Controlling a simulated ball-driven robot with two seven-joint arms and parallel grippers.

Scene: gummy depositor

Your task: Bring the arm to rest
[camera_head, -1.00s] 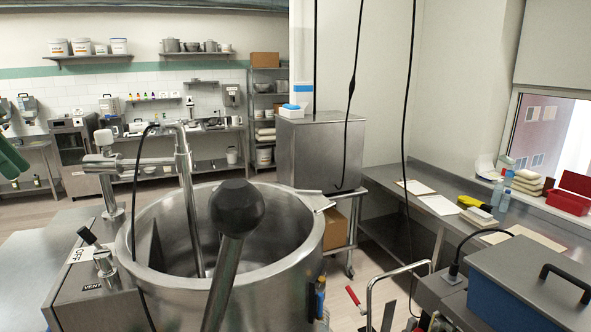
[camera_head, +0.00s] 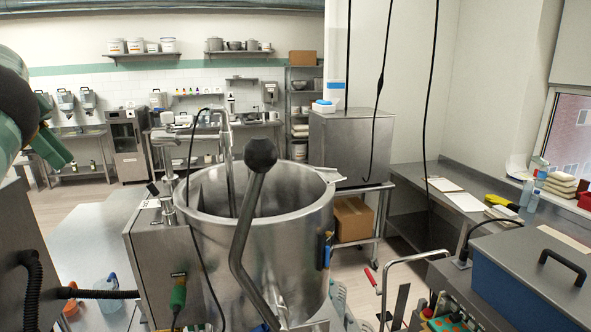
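My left arm comes in at the upper left edge, dark and green. My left gripper (camera_head: 52,147) has green fingers pointing down and to the right. It is in the air, left of the large steel kettle (camera_head: 285,230), and touches nothing that I can see. I cannot make out a gap between its fingers or anything held in them. My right gripper is not in view. The kettle stands upright in the middle, with a black-knobbed lever (camera_head: 247,205) in front of it and a steel pipe reaching down inside.
A steel cabinet on a cart (camera_head: 350,148) stands behind the kettle. A worktable with papers (camera_head: 463,200) runs along the right wall. A blue box with a grey lid (camera_head: 530,275) is at the lower right. Cables hang from above.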

